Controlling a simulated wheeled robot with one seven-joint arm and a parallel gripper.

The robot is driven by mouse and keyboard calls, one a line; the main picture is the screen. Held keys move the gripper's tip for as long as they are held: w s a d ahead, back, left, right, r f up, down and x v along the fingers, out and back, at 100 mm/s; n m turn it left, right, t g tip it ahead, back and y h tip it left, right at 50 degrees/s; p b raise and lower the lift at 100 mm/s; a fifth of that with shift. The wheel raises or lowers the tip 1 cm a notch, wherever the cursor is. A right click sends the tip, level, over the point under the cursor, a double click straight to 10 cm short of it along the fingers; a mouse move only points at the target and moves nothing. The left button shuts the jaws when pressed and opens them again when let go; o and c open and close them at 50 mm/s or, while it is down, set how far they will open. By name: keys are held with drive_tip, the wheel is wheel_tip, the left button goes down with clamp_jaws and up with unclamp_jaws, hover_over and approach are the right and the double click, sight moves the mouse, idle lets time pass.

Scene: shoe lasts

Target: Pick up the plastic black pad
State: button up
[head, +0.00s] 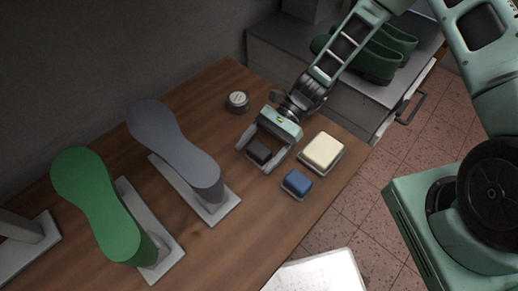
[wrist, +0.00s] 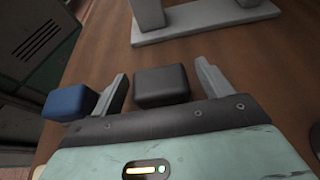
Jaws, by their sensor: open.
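The black pad (head: 258,151) is a small dark block with rounded edges on the wooden table. My gripper (head: 262,162) is over it, with its two fingers apart, one on each side of the pad. In the wrist view the black pad (wrist: 161,86) shows between the two fingertips of my gripper (wrist: 160,84), with a visible gap to each finger. The gripper is open and holds nothing. I cannot tell how far the fingertips are above the table.
A blue pad (head: 297,183) and a cream pad (head: 323,150) are close on the right. A round tin (head: 237,102) is behind. Grey (head: 180,150) and green (head: 95,205) shoe lasts stand left. Green shoes (head: 370,55) rest on a grey cabinet (head: 285,60).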

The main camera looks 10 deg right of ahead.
drive_tip(key=shift+x, duration=1.1)
drive_tip(key=c, duration=1.1)
